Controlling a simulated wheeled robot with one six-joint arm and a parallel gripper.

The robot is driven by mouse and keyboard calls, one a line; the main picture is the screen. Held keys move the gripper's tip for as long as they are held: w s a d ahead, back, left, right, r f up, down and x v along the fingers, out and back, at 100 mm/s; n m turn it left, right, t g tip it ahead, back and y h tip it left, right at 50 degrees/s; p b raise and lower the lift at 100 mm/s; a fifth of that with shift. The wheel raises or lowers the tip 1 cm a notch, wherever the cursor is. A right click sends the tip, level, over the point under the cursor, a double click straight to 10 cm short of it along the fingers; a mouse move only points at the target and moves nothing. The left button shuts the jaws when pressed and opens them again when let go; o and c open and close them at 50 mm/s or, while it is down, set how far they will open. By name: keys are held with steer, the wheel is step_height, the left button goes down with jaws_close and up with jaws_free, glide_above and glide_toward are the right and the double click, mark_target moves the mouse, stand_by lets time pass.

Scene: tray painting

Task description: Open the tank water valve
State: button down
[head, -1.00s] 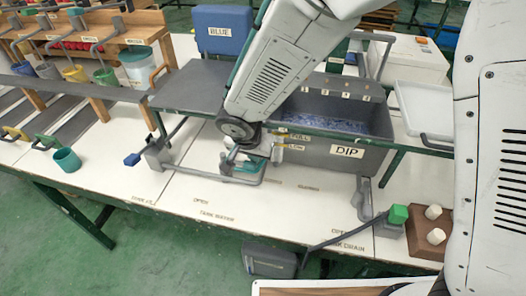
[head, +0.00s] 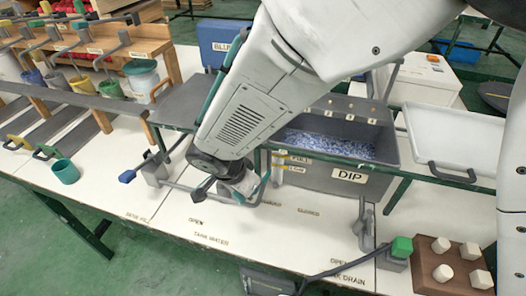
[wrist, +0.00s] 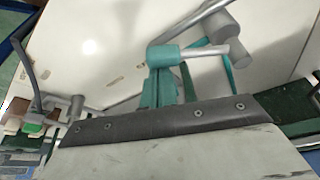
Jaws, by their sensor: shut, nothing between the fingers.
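The tank water valve's lever is a thin grey bar (head: 180,186) above the table's TANK WATER and OPEN labels. It runs right towards my gripper (head: 240,190), which hides its end. My gripper points down close to this bar, left of the DIP tank. In the wrist view, my gripper's teal fingers (wrist: 165,85) are together beside a grey rod (wrist: 215,51) with a teal piece (wrist: 163,56) at its left end. I cannot tell whether the fingers touch it. The lever's exact angle is hard to see.
The DIP tank (head: 345,178) stands right of my gripper. A green-ended drain lever (head: 402,246) and a brown block with white pegs (head: 450,265) are at front right. A blue-ended lever (head: 127,176) and a teal cup (head: 65,172) are at left.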

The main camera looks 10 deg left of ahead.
stand_by(0.3)
steer(key=v, duration=1)
steer(key=shift+a, duration=0.2)
steer(key=w+d+f+m+g+y, duration=0.1)
steer(key=w+d+m+g, duration=0.25)
steer(key=w+d, duration=0.35)
steer(key=s+a+f+n+g+y, duration=0.2)
steer(key=a+f, duration=0.3)
steer(key=f, duration=0.3)
steer(key=shift+s+f, duration=0.3)
steer(key=shift+f, duration=0.05)
